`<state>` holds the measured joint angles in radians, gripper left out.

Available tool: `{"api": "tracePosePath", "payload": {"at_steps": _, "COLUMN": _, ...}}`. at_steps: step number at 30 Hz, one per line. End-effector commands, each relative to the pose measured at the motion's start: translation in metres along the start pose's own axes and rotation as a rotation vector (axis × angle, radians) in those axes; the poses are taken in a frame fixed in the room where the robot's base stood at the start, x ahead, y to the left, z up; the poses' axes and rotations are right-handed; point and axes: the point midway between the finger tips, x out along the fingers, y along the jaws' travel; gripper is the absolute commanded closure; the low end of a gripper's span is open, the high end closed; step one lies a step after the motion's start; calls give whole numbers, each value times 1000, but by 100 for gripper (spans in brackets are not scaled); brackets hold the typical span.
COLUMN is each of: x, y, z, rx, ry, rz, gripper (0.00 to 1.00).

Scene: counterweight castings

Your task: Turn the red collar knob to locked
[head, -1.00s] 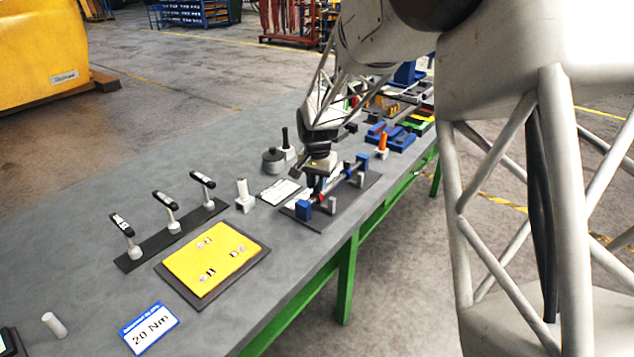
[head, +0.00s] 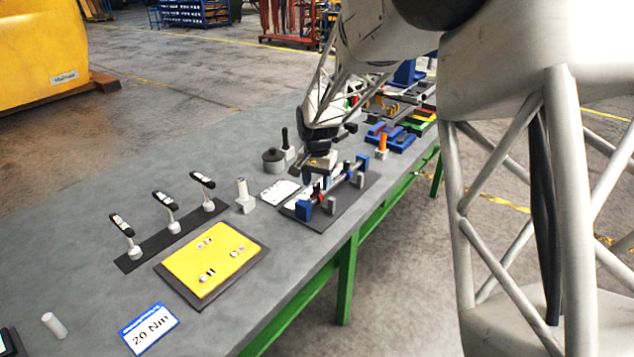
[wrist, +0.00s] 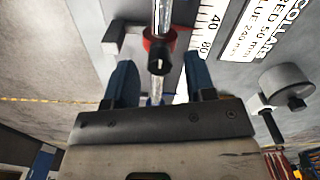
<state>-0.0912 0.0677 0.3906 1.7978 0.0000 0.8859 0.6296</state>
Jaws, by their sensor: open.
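The red collar (wrist: 157,44) sits on a bright metal rod (wrist: 162,14) in the wrist view, with a dark round knob end (wrist: 155,66) facing my gripper. In the head view the red collar (head: 320,197) shows small below my gripper (head: 309,181). My gripper (wrist: 158,64) is open. Its two blue fingers lie on either side of the knob, with gaps on both sides in the picture. I cannot tell how deep the knob is between the fingertips. The rod runs between blue end blocks (head: 303,210) on a dark base plate (head: 336,212). I cannot read any lock mark.
A white printed card (head: 280,191) lies beside the fixture; it reads collar, red 50 mm in the wrist view (wrist: 270,30). A grey pot (head: 272,160) and a white post (head: 244,195) stand nearby. A yellow plate (head: 212,259) and lever row (head: 172,232) lie at left.

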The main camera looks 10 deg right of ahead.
Motion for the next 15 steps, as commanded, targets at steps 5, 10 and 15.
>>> {"api": "tracePosePath", "payload": {"at_steps": 5, "x": -18, "y": 0, "z": 0, "rx": 0, "ry": 2, "rz": -2, "gripper": 50}}
{"api": "tracePosePath", "payload": {"at_steps": 10, "x": -40, "y": 0, "z": 0, "rx": 0, "ry": 2, "rz": -2, "gripper": 50}}
{"api": "tracePosePath", "payload": {"at_steps": 15, "x": -59, "y": 0, "z": 0, "rx": 0, "ry": 2, "rz": -1, "gripper": 50}}
